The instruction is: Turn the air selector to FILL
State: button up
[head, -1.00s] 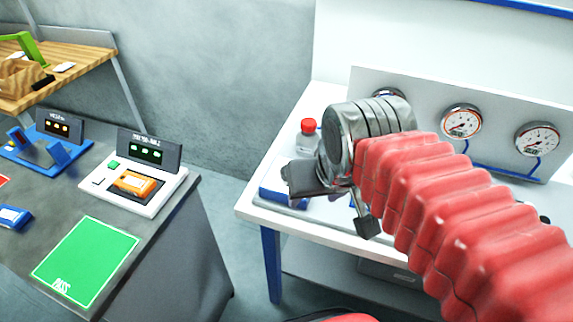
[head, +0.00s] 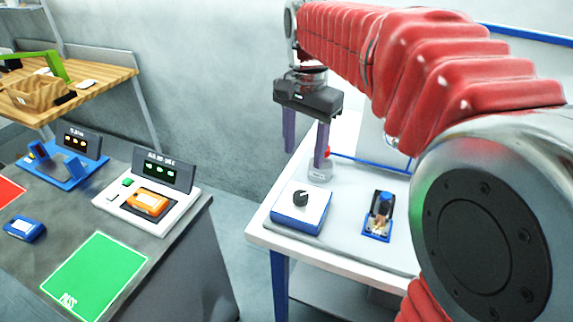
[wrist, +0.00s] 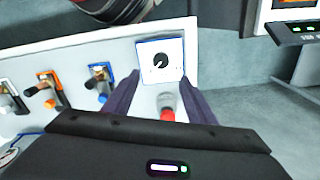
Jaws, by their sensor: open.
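The air selector (head: 301,208) is a blue box with a white top face and a black round knob (head: 301,198), on the left end of the white table. In the wrist view the selector (wrist: 160,60) shows its knob (wrist: 161,60) with a pointer and small marks around it; the lettering is too small to read. My gripper (head: 306,157) points down with its two dark fingers apart and empty, above and behind the selector, clear of it. In the wrist view the fingers (wrist: 160,98) spread to either side, with the selector beyond their tips.
A clear bottle with a red cap (head: 320,168) stands close behind the selector, near my fingers. A blue fitting stand (head: 378,216) is right of the selector. The grey bench (head: 165,250) at left holds a docking station (head: 147,206) with an orange device and a green PASS mat (head: 95,277).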

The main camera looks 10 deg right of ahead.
aim_at(300, 195)
jog(key=shift+w+m, duration=0.3)
jog(key=shift+w, duration=0.15)
jog(key=shift+f, duration=0.2)
notch_tip(300, 195, down, 14)
jog(key=shift+r, duration=0.25)
dwell(0.3)
jog(key=shift+c, duration=0.2)
jog(key=c, duration=0.9)
jog(key=shift+a, duration=0.2)
jog(key=shift+c, duration=0.5)
jog(key=shift+d, duration=0.1)
